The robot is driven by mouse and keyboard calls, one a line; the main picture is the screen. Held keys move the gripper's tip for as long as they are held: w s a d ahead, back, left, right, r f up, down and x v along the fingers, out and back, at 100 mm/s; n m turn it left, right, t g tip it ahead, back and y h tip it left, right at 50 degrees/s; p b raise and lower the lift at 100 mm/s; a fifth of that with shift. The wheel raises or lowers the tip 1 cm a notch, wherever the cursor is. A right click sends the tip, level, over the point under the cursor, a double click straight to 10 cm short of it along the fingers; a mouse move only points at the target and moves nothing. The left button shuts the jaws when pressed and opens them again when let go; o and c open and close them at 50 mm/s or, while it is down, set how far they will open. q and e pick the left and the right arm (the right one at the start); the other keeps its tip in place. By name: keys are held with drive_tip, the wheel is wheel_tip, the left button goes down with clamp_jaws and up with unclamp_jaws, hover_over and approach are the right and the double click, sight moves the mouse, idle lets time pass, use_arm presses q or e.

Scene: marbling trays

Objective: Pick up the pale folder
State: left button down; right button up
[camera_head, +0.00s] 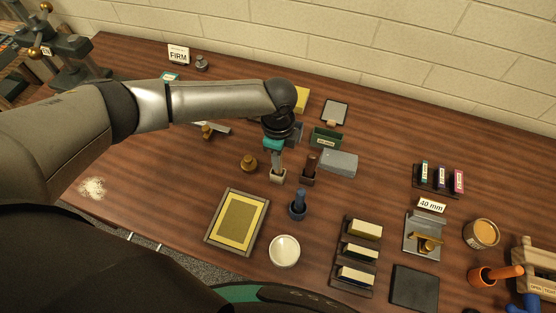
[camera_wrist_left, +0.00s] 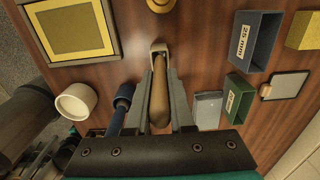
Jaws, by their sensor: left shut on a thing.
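The pale folder (camera_wrist_left: 159,96) is a tan, rounded tool between the fingers of my left gripper (camera_wrist_left: 160,90) in the left wrist view. The gripper is shut on it. Its far end lies at a small pale holder (camera_wrist_left: 158,47); I cannot tell whether it still sits inside. In the head view my left gripper (camera_head: 277,164) points down just above that holder (camera_head: 278,178), and the fingers hide most of the folder. My right gripper is not in view.
A dark brown tool (camera_head: 311,163) in its holder stands close on the right, and a blue one (camera_head: 298,203) stands in front.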

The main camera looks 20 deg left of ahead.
use_arm(q)
wheel_tip(320, 180, up, 17)
drive_tip(key=shift+f+p, duration=0.15)
drive_tip(key=shift+p, duration=0.25)
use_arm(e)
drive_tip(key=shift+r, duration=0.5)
use_arm(q)
drive_tip(key=shift+f, duration=0.1)
drive_tip(key=s+a+f+n+b, duration=0.4)
drive_tip(key=f+n+b, duration=0.4)
drive_tip(key=n+b, duration=0.9)
drive_tip(key=shift+s+f+n+b, duration=0.25)
drive_tip(key=shift+s+n+b, duration=0.05)
drive_tip(key=shift+s+n, duration=0.4)
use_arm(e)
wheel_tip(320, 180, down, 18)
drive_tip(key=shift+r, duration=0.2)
